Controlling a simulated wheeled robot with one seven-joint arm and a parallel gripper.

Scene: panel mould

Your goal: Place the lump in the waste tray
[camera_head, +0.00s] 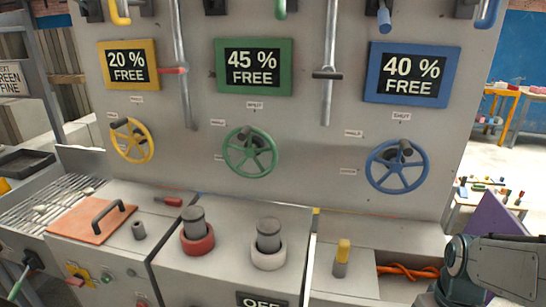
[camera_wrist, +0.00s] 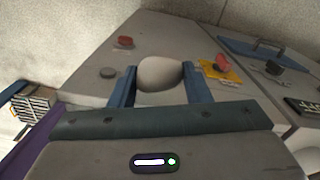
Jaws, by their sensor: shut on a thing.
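In the wrist view, a pale grey rounded lump (camera_wrist: 160,76) sits between the two blue fingers of my gripper (camera_wrist: 159,68). The fingers touch it on both sides, and its lower part is hidden by the gripper body. In the head view my gripper and the lump are out of sight; only part of my arm shows at the lower right. A shallow dark tray (camera_head: 24,163) stands at the left edge of the head view. I cannot tell whether it is the waste tray.
The head view shows a grey panel with yellow (camera_head: 132,140), green (camera_head: 250,152) and blue (camera_head: 396,167) handwheels. An orange lid (camera_head: 88,221) lies at the lower left. In the wrist view, a blue lid with a handle (camera_wrist: 262,50) and a red button (camera_wrist: 221,61) are beyond my gripper.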

